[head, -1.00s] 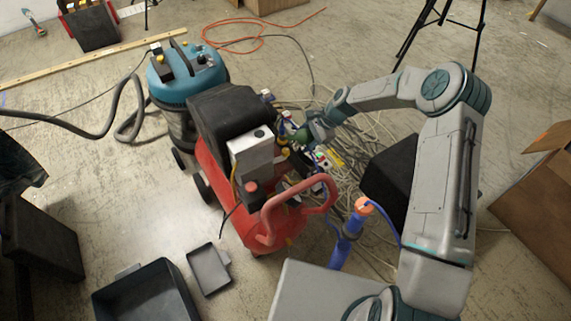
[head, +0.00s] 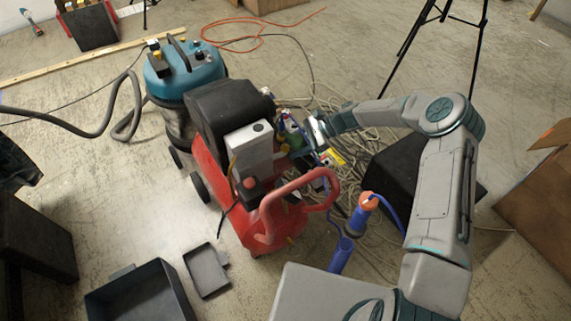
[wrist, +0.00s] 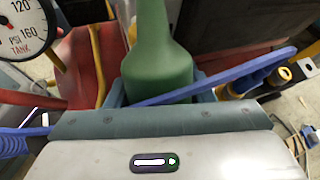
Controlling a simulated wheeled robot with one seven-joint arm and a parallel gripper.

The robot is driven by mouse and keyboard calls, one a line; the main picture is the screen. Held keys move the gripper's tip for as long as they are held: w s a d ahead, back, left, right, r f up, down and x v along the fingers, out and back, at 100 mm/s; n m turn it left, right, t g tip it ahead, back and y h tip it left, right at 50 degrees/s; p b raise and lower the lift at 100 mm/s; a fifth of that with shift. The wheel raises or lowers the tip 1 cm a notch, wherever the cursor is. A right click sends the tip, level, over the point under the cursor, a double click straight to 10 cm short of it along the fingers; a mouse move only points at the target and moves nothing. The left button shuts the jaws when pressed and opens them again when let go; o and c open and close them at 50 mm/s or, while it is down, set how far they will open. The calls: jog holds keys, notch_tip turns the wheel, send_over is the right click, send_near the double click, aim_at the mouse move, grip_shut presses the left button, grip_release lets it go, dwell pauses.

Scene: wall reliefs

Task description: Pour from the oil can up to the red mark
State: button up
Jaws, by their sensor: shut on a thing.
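The green oil can (wrist: 158,55) fills the upper middle of the wrist view, with its shoulder narrowing into a neck toward the top. My gripper (wrist: 160,95) is shut on its lower part, with blue-grey finger parts at both sides. A blue strip, likely hose, crosses in front of the can. In the head view my gripper (head: 305,133) is small, beside the red compressor (head: 215,165); a bit of green shows just left of it. The can's spout end is cut off by the frame. I cannot make out the red mark.
A pressure gauge (wrist: 25,28) is close on the left in the wrist view. The compressor's red handle (head: 295,190), a blue pump (head: 355,225), a black box (head: 395,170) and tangled cables crowd the arm. A tripod (head: 425,40) stands behind. A dark tray (head: 140,290) lies front left.

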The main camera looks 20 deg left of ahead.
aim_at(295, 135)
jog(key=shift+f, duration=0.1)
jog(key=shift+r+p, duration=2.05)
jog(key=shift+r, duration=1)
